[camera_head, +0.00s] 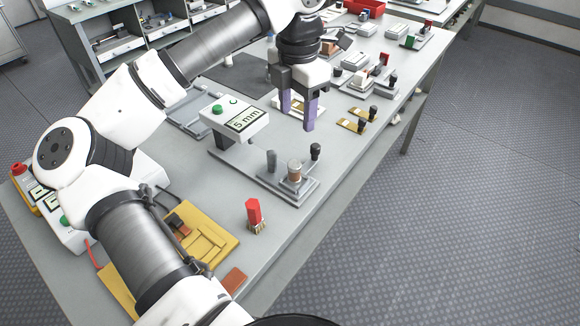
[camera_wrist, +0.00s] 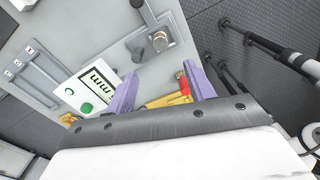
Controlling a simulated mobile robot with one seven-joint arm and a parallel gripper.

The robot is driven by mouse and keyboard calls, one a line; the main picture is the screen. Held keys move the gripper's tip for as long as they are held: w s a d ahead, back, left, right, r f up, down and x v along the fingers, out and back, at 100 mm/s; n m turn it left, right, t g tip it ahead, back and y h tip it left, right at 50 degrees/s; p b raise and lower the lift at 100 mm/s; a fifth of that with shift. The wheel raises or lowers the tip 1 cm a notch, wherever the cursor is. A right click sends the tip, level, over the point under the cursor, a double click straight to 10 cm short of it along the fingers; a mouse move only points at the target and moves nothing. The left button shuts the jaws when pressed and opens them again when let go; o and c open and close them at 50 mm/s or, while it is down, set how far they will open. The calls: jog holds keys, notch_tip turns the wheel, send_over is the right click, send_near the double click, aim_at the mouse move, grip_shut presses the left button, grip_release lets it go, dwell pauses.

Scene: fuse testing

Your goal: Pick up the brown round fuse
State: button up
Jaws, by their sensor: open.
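The brown round fuse (camera_head: 294,171) stands upright on a grey metal fixture (camera_head: 270,186) between two dark knobs in the head view. In the wrist view a round piece (camera_wrist: 160,42), which looks like the same fuse, sits on its fixture ahead of the fingertips. My gripper (camera_head: 298,115) has two purple fingers pointing down, spread apart with nothing held. It is above the table, behind the fuse in the head view and apart from it. The open fingers also frame the lower middle of the wrist view (camera_wrist: 162,70).
Brass clips with dark knobs (camera_head: 356,122) lie right of my gripper. More fixtures fill the table's far end.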

jog(key=f, duration=0.1)
jog(key=p, duration=0.1)
send_over(295, 164)
jog(key=f, duration=0.8)
jog(key=shift+w+f, duration=0.1)
jog(key=shift+w, duration=0.15)
jog(key=shift+s+f+p, duration=0.15)
jog(key=shift+f+p, duration=0.5)
jog(key=shift+f, duration=0.75)
jog(key=shift+s+f+p, duration=0.15)
jog(key=shift+f+p, duration=0.45)
jog(key=shift+f, duration=0.8)
jog(key=c, duration=1.1)
